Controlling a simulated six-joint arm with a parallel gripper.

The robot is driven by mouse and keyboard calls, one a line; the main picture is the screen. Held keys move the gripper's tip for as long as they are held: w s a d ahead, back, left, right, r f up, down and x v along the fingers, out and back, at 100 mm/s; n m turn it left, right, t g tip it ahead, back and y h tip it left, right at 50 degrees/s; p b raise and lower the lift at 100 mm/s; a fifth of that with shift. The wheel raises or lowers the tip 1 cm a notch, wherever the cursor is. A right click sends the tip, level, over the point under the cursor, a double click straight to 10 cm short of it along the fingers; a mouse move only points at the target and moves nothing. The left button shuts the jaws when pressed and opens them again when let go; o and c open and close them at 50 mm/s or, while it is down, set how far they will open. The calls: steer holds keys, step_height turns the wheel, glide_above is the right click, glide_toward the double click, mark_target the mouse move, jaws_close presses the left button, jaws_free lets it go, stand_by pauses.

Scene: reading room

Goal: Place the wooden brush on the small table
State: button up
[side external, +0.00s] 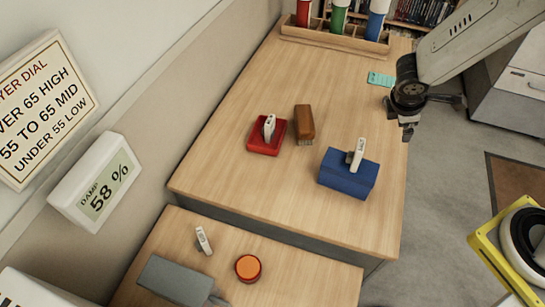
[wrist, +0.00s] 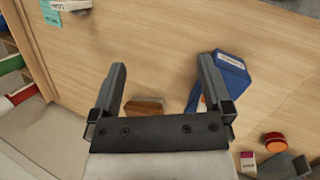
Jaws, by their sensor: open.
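The wooden brush (side external: 305,120) lies on the large table, a brown block with pale bristles at its near end. The wrist view shows the brush (wrist: 148,104) between my gripper's fingers in the picture, partly hidden by the gripper. My gripper (side external: 409,122) is open and empty above the large table's right edge, apart from the brush and to its right. Its two fingers are spread in the wrist view (wrist: 162,64). The small table (side external: 305,280) stands in front of the large one, with bare wood at its right.
A bottle rack (side external: 300,34) stands behind. The small table holds a white device (side external: 203,240), an orange-topped jar (side external: 248,268) and a grey box (side external: 172,281).

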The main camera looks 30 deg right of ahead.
steer(key=s+a+r+m+t+y, duration=0.1)
steer(key=s+r+m+y, duration=0.3)
steer(key=m, duration=0.8)
steer(key=shift+s+y, duration=0.4)
steer(key=shift+s, duration=0.5)
steer(key=m+t+h, duration=0.2)
steer(key=m+t, duration=0.3)
steer(key=t, duration=0.2)
glide_above(305, 131)
step_height(305, 131, down, 8)
steer(key=f+h, duration=0.1)
steer(key=s+a+f+m+h, duration=0.1)
steer(key=f+h, duration=0.2)
steer(key=shift+s+a+f+m+t+h, duration=0.15)
steer(key=shift+s+f+m+t+h, duration=0.15)
steer(key=shift+f+m+t+h, duration=0.1)
steer(key=shift+w, duration=0.1)
